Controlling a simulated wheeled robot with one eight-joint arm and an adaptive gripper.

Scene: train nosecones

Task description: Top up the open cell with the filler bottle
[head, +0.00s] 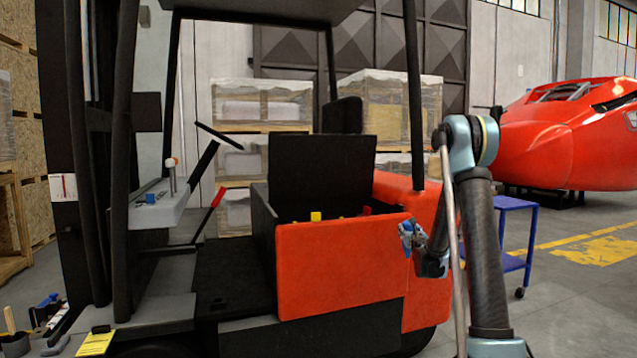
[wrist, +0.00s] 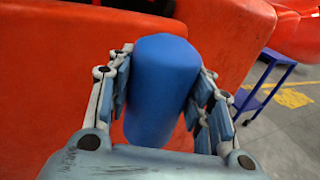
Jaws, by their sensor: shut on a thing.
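My gripper (head: 411,238) is shut on a plain blue cylinder, which I take to be the filler bottle (wrist: 160,85). In the wrist view the fingers close on both sides of it. In the head view the gripper is at the right end of the forklift's red side panel (head: 345,262), below its top edge, and the bottle is mostly hidden. Behind that panel is the battery bay, under a raised black lid (head: 322,170). A yellow cap (head: 316,216) and some red parts show above the panel edge. The cell openings are hidden, so I cannot tell which cell is open.
The forklift's dark post (head: 412,100) rises behind my arm. A blue trolley (head: 512,235) stands at the right, before a red train nosecone (head: 570,135). A grey tray (head: 158,207) with small items is at the left.

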